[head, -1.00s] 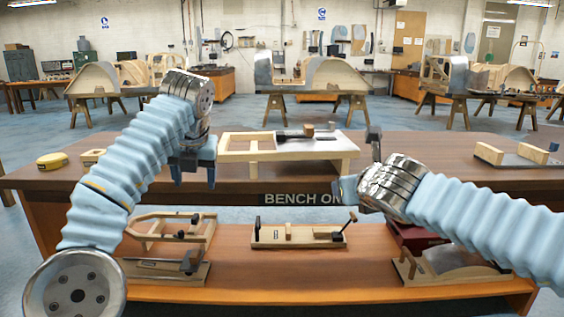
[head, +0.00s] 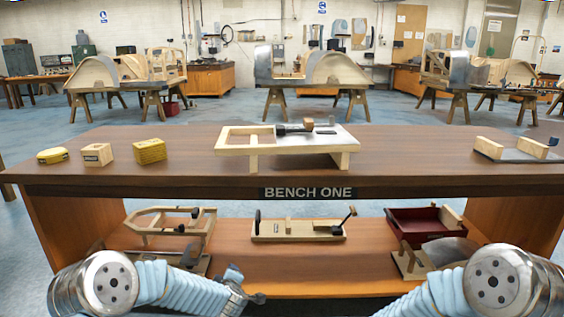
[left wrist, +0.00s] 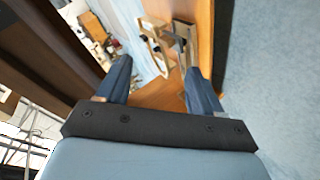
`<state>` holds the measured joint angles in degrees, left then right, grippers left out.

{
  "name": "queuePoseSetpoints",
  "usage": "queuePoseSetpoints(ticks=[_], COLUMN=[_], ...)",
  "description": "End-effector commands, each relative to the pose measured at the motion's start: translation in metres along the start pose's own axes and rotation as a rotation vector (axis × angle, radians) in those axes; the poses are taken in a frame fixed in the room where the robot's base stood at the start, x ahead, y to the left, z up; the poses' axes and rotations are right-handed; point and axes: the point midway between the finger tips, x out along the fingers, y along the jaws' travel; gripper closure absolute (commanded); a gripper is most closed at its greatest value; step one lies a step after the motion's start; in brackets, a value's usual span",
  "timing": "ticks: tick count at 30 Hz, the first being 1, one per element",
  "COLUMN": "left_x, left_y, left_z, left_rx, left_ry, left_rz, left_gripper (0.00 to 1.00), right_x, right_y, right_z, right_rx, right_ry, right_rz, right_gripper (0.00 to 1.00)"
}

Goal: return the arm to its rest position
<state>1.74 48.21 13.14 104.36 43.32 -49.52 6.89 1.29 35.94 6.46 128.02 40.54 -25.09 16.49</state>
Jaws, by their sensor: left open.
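My left arm (head: 180,287) is folded low at the bottom left of the head view, in front of the bench. Its wrist end (head: 235,292) is near the bottom edge. In the left wrist view my left gripper (left wrist: 158,88) has its two blue fingers wide apart, with nothing between them. Beyond the fingers are the floor and the wooden lower shelf with frames. My right arm (head: 435,298) is low at the bottom right and runs out of the picture, so its gripper is hidden.
Bench One (head: 400,165) stands ahead. On its top are a yellow tape measure (head: 52,155), wooden block (head: 97,154), yellow block (head: 149,151), wooden frame with metal plate (head: 250,150) and another fixture (head: 515,150). The lower shelf (head: 300,270) holds several wooden fixtures and a red tray (head: 425,224).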

Motion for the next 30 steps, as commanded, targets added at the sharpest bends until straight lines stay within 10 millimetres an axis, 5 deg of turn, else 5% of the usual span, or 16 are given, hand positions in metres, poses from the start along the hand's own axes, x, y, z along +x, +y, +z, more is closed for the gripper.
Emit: queuePoseSetpoints(ticks=[1,6,12,15,21,30], left_x=[-0.004,-0.043,-0.128,-0.171,-0.224,-0.232], left_y=[-0.033,-0.136,-0.245,-0.284,-0.322,-0.326], left_z=[0.024,0.095,0.149,0.162,0.172,0.172], left_rx=[0.096,0.377,0.615,0.692,0.765,0.774], left_ry=[-0.089,-0.407,-0.786,-0.944,-1.125,-1.149], left_rz=[-0.021,-0.074,-0.133,-0.151,-0.166,-0.166], left_gripper=[0.34,0.34,0.34,0.34,0.34,0.34], right_x=[0.008,0.020,0.014,0.006,-0.006,-0.007], right_y=[0.025,0.095,0.166,0.193,0.220,0.224], right_z=[0.013,0.057,0.106,0.125,0.146,0.148], right_rx=[-0.084,-0.356,-0.616,-0.709,-0.808,-0.822], right_ry=[-0.044,-0.203,-0.411,-0.500,-0.602,-0.615], right_rz=[0.036,0.105,0.137,0.136,0.123,0.119], right_gripper=[0.43,0.43,0.43,0.43,0.43,0.43])
